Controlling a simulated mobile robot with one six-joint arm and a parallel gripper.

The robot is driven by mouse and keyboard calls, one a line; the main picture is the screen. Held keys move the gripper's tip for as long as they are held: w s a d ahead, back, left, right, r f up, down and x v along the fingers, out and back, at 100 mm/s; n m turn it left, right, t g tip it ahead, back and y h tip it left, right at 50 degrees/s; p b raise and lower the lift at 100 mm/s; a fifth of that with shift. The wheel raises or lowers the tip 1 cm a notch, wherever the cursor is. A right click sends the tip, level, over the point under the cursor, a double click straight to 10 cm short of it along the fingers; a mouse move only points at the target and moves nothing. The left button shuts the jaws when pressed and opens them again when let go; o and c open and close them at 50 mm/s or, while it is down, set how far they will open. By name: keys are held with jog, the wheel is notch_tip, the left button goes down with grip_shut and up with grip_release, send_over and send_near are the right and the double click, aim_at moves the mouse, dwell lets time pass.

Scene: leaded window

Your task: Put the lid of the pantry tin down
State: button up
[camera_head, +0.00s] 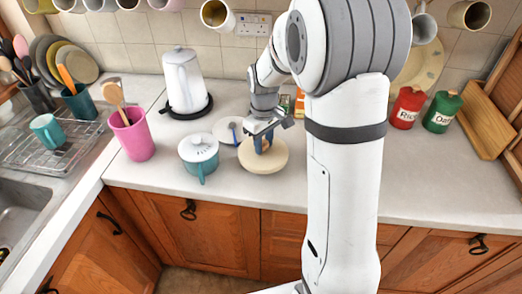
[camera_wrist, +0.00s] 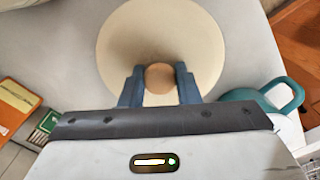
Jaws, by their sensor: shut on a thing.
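A round cream lid (camera_head: 262,160) with a wooden knob (camera_wrist: 159,77) is at the middle of the counter, towards its front. My gripper (camera_head: 264,141) is over it, pointing down. In the wrist view, both blue fingers of my gripper (camera_wrist: 159,84) are on either side of the knob and shut on it. The lid (camera_wrist: 122,42) lies flat below the fingers. I cannot tell whether it touches the counter or hangs just above it. No open tin is clearly visible under or beside it.
A white kettle (camera_head: 184,82) and pink utensil pot (camera_head: 132,135) are further left. Red (camera_head: 407,107) and green (camera_head: 442,112) tins stand right.

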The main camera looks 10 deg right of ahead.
aim_at(264, 144)
jog(key=shift+s+f, duration=0.15)
jog(key=shift+f, duration=1.6)
jog(key=shift+f, duration=0.1)
jog(key=o, duration=1)
notch_tip(264, 144, up, 11)
jog(key=shift+s+r, duration=0.15)
jog(key=shift+r, duration=0.5)
jog(key=s+m+t, duration=0.1)
jog(key=s+m, duration=0.1)
jog(key=s, duration=0.5)
jog(key=s+r+m+t, duration=0.1)
jog(key=s+m, duration=0.1)
jog(key=s, duration=0.5)
jog(key=s+m+t, duration=0.1)
jog(key=s+m, duration=0.1)
jog(key=s, duration=0.5)
jog(key=shift+s+a+r, duration=0.2)
jog(key=shift+s, duration=0.1)
